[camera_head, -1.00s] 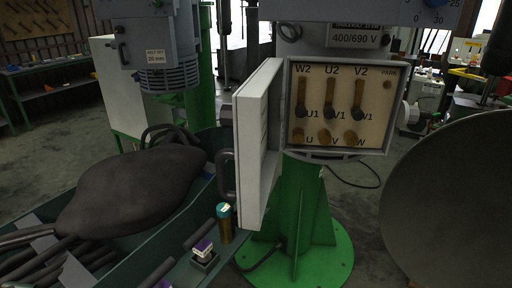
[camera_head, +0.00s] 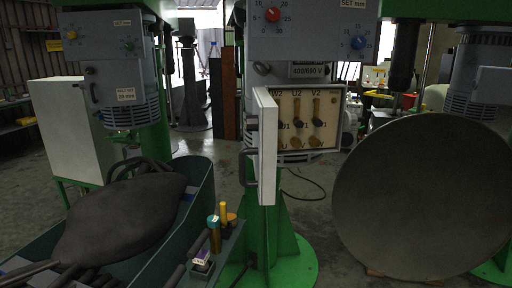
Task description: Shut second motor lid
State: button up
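The second motor's terminal box (camera_head: 328,146) is in the middle of the head view, on the grey motor unit above a green stand. Its face shows brass terminals (camera_head: 317,121) with labels such as U2 and V2. The white lid (camera_head: 267,150) is hinged at the box's left side and stands open, seen nearly edge-on. A dark handle (camera_head: 243,167) is on the lid's left side. My gripper is not in view.
A large round grey disc (camera_head: 422,197) stands at the right. A dark green tray (camera_head: 206,190) with a black bag-like object (camera_head: 118,217) and dark rods fills the lower left. Small coloured cylinders (camera_head: 215,232) stand at its right edge. Another motor unit (camera_head: 108,65) hangs at the upper left.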

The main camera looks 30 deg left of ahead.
aim_at(263, 150)
jog(key=u, duration=1.4)
